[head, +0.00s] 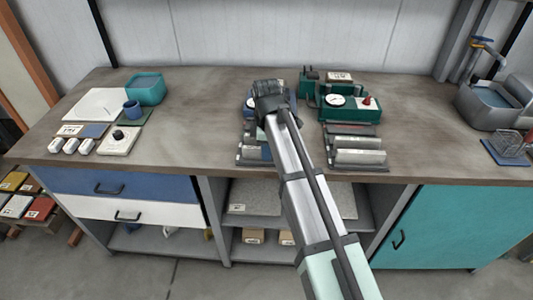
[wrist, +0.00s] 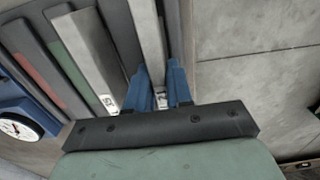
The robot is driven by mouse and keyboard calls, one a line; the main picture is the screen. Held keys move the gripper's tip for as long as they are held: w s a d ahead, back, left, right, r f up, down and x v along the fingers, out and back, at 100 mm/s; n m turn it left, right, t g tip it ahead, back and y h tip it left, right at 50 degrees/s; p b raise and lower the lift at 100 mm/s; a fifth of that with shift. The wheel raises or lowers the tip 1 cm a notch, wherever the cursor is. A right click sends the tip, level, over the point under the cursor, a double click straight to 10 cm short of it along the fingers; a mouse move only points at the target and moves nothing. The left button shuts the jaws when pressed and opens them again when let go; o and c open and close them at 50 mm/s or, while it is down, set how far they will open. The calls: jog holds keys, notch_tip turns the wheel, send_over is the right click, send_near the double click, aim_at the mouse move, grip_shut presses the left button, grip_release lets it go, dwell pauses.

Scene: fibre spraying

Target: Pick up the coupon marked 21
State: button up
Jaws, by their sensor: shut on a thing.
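My gripper (wrist: 158,82) shows two blue fingers in the wrist view, one on each side of a narrow light grey coupon (wrist: 148,38). It is shut on this coupon near its labelled end. The small white label between the fingers is too small to read, so I cannot tell whether it says 21. Another light grey coupon (wrist: 88,52) with a white label lies to the left, apart from the fingers. In the head view my arm hides the fingers and the held coupon.
Darker strips with red and green faces (wrist: 35,62) and a blue gauge (wrist: 22,125) lie left in the wrist view.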

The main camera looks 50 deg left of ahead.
grip_shut()
jog(key=shift+r, duration=0.15)
